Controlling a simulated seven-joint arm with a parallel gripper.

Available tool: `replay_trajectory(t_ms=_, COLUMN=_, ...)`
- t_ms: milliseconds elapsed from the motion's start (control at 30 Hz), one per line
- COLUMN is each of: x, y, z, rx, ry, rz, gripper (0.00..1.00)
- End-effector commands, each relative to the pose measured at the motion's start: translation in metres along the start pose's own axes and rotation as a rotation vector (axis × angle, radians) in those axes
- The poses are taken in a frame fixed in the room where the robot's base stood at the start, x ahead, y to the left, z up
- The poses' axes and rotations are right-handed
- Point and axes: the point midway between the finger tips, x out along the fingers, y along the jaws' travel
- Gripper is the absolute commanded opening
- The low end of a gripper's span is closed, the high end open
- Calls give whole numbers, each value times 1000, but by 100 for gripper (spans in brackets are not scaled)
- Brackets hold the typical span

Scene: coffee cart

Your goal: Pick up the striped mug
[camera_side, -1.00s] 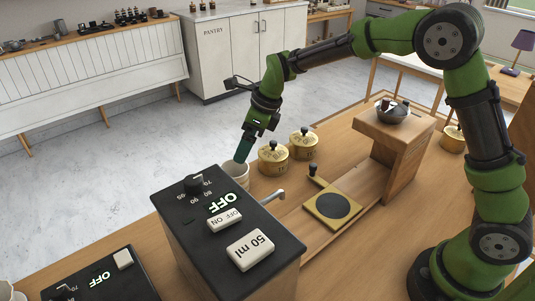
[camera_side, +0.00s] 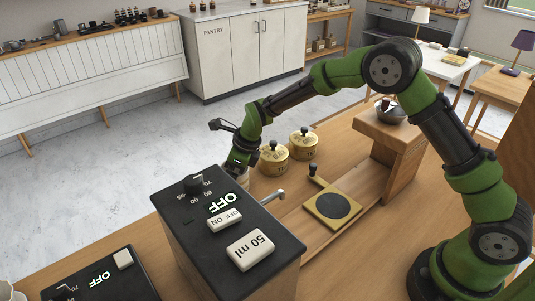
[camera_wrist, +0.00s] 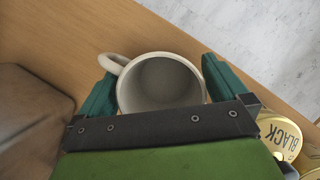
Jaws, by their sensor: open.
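A cream mug (camera_wrist: 160,82) stands upright and empty on the wooden counter in the wrist view, with its handle (camera_wrist: 112,62) at the upper left. Its stripes cannot be made out from above. My gripper (camera_wrist: 158,75) is open, with one green finger on each side of the mug; the left finger is close to the handle. Whether the fingers touch the mug cannot be told. In the side view my gripper (camera_side: 238,166) is down behind the black machine, and the mug is mostly hidden there.
The black-topped machine (camera_side: 276,222) stands close in front of the mug. Two yellow canisters (camera_side: 273,160) (camera_side: 303,145) stand to the right. A wooden stand with a bowl (camera_side: 390,112) is farther right. The counter edge lies just behind the mug.

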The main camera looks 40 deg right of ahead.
Motion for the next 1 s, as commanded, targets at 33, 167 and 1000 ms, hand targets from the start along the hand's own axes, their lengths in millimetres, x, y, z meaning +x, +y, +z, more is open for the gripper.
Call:
replay_trajectory(t_ms=33, x=0, y=0, z=0, rx=0, ry=-1, rz=0, gripper=100)
replay_trajectory(t_ms=167, x=0, y=0, z=0, rx=0, ry=0, rz=0, gripper=92)
replay_trajectory(t_ms=1000, x=-26, y=1, z=12, rx=-3, ry=-5, rz=-3, gripper=49)
